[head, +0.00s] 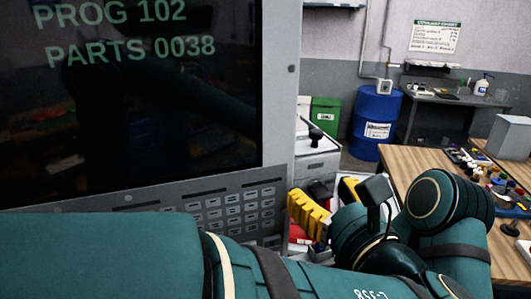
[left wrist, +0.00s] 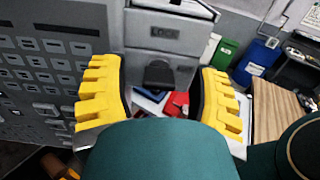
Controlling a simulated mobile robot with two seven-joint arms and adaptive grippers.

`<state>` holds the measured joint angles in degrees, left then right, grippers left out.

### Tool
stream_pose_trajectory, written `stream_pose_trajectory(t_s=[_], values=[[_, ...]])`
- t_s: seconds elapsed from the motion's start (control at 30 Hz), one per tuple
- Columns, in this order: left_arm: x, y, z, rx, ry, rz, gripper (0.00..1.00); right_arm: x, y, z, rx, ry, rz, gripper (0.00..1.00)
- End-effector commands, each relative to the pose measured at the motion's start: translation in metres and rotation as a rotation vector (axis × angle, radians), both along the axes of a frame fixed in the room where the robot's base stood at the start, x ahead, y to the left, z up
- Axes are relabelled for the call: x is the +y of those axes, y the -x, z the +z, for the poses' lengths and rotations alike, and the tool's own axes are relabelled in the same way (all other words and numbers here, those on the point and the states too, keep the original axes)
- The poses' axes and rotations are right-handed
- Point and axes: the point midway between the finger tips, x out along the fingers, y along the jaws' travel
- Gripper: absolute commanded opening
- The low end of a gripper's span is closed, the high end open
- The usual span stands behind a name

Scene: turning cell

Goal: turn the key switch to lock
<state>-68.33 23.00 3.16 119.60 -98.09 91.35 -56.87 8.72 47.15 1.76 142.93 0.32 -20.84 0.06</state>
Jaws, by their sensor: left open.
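My left gripper (left wrist: 161,70) is open, with one yellow finger on each side of the dark part and a visible gap to both. In the head view my left gripper (head: 326,198) is beside the machine panel, partly hidden by my own arm. My right gripper is not in view.
The machine panel with a keypad (head: 235,208) and dark screen (head: 130,130) stands close on the left. A wooden table (head: 405,160) with small parts is at right. A blue drum (head: 375,110) and green bin (head: 324,115) stand behind. Red and white items (left wrist: 180,100) lie below.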

Motion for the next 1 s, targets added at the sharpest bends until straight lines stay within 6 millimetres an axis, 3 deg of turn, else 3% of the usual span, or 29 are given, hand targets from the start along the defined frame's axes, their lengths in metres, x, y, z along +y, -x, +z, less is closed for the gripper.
stream_pose_trajectory(t_s=[0.37,0.53,1.0], values=[[0.001,0.001,0.002,-0.002,0.005,-0.003,0.6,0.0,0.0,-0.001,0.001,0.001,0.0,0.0],[0.001,0.001,0.002,-0.002,0.005,-0.003,0.01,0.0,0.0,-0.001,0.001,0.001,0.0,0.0],[0.001,0.0,0.001,-0.022,0.081,-0.002,0.0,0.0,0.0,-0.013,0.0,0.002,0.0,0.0]])
